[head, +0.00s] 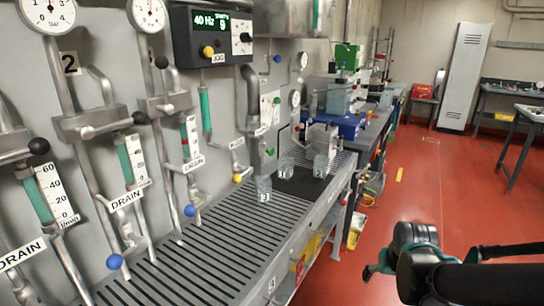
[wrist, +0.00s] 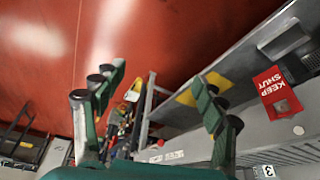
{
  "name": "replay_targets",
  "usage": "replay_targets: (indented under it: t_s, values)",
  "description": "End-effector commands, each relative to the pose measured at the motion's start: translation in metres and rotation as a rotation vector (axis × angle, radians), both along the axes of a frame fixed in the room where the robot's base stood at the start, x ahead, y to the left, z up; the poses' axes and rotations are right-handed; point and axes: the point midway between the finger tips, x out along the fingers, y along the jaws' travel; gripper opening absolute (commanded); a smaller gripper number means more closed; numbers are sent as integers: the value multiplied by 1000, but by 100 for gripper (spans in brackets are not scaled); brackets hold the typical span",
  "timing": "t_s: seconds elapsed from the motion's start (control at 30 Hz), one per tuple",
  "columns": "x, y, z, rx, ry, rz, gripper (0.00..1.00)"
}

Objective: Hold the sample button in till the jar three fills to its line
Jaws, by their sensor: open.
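Small clear jars with number labels stand at the far end of the slatted bench. Jar three (head: 265,190) is nearest, at the bench's left; jar one (head: 285,170) and jar two (head: 320,167) are behind it. Their fill and lines are too small to tell. A small green knob or button (head: 270,151) is on the wall above the jars; I cannot tell if it is the sample button. My gripper (head: 376,271) is low at the right, over the red floor, well apart from the jars. In the wrist view its fingers (wrist: 160,85) are spread and empty.
The grey slatted bench (head: 210,240) runs along a wall of pipes, gauges and valve handles. A red "KEEP SHUT" tag (wrist: 276,88) shows in the wrist view. The red floor (head: 430,190) right of the bench is open. A blue machine (head: 340,122) stands beyond.

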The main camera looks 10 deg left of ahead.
Motion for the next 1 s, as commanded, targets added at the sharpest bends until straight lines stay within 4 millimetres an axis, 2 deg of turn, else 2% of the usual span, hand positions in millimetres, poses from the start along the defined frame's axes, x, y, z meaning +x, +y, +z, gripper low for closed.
replay_targets:
  t_s: [0.13,0.27,0.37,0.47,0.57,0.7,0.87,1.0]
  values:
    - [0,0,0,0,0,0,71]
    - [2,3,1,20,0,-14,55]
    - [11,16,4,95,5,-65,43]
    - [27,39,12,239,20,-165,30]
    - [48,71,26,435,58,-301,18]
    - [81,116,52,723,154,-499,1]
    - [119,160,89,1033,320,-711,0]
    - [152,190,126,1282,516,-881,0]
